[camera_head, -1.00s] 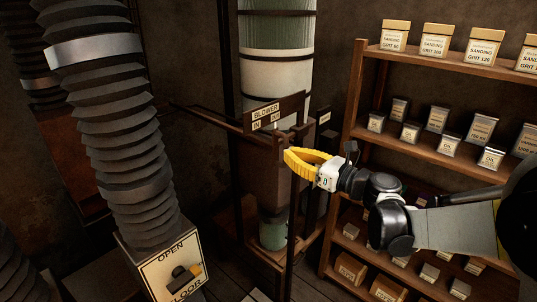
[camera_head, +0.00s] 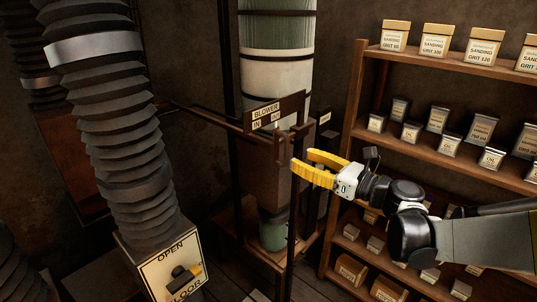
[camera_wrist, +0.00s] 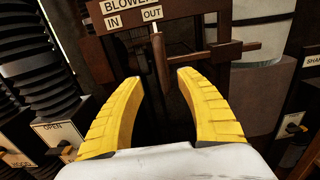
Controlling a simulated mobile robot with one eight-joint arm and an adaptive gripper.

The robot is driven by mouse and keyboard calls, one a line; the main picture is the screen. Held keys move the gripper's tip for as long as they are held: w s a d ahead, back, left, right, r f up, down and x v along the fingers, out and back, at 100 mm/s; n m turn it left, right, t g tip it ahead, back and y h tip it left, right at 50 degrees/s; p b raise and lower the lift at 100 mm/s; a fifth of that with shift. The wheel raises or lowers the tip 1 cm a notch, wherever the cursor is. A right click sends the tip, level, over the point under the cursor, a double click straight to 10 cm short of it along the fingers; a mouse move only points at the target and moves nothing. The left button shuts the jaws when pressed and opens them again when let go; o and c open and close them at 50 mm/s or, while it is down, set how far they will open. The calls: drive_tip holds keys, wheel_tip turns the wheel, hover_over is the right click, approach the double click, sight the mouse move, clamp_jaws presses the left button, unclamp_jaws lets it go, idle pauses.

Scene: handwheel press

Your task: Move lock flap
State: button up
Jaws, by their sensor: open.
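My gripper (camera_head: 302,162) has yellow fingers that stand open and empty, just right of the dark post below the BLOWER sign (camera_head: 275,111). In the wrist view, my gripper (camera_wrist: 160,78) points at the sign (camera_wrist: 130,17), which reads BLOWER, IN and OUT. A narrow upright wooden piece (camera_wrist: 161,62) stands under the OUT label, between and beyond the fingertips. A horizontal wooden bar (camera_wrist: 218,51) runs to its right. One of these pieces may be the lock flap, but I cannot tell which. No contact with the fingers shows.
A shelf (camera_head: 355,110) with boxes and tins stands at right, near my arm. A ribbed hose (camera_head: 120,130) ends at a box labelled OPEN and FLOOR (camera_head: 165,265) at left. A green and white cylinder (camera_head: 277,70) stands behind the sign.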

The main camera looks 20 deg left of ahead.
drive_tip(key=shift+v, duration=2.2)
